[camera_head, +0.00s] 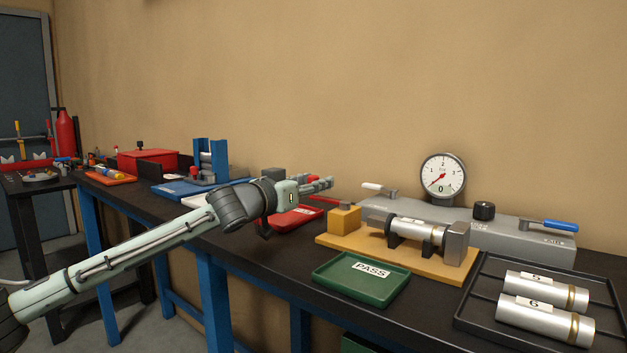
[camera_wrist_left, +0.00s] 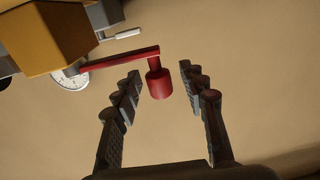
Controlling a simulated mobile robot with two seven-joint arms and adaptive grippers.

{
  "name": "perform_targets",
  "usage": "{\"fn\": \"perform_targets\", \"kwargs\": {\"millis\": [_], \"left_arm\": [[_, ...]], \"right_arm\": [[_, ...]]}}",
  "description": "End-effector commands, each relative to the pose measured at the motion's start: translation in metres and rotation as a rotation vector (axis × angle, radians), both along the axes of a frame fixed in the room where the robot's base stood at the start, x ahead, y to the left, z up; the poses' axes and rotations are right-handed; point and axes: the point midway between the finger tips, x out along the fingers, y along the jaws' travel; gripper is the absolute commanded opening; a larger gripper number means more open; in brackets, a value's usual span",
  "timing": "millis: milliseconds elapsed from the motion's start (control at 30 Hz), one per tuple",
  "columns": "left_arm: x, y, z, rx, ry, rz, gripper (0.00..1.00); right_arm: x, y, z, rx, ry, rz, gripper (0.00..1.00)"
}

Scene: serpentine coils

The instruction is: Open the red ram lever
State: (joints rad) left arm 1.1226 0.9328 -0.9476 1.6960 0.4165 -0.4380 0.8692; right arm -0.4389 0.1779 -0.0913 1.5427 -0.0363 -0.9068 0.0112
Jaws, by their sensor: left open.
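The red ram lever (camera_head: 324,199) runs out from a yellow block (camera_head: 344,219) at the left end of a test fixture. In the left wrist view the red lever's bar (camera_wrist_left: 118,59) ends in a round red knob (camera_wrist_left: 160,85). My left gripper (camera_head: 324,184) reaches in from the left at the lever's free end. In the wrist view my left gripper (camera_wrist_left: 162,72) is open, with one finger on each side of the knob and a gap to both. The knob is partly hidden by the gripper in the head view. My right gripper does not show.
The fixture's wooden base (camera_head: 400,259) carries a metal cylinder (camera_head: 420,231). A green PASS tray (camera_head: 340,286) lies in front, a red tray (camera_head: 281,226) beside my wrist. Behind stand a round gauge (camera_head: 442,175) and a grey unit with a white-handled lever (camera_head: 373,187) and blue-handled lever (camera_head: 561,225).

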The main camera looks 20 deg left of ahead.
Motion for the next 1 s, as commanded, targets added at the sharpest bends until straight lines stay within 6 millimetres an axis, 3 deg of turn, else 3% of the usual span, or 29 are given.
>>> {"fn": "perform_targets", "kwargs": {"millis": [233,567,1000], "left_arm": [[0.0008,-0.0007,-0.0003,0.0,0.0,-0.001,0.42],[0.0007,-0.0003,-0.0003,0.0,0.0,0.0,0.01],[0.0003,-0.0003,-0.001,0.0,0.0,0.004,0.0]], "right_arm": [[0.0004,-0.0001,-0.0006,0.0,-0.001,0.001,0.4],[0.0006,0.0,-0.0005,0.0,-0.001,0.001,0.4],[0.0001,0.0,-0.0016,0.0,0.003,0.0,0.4]]}}
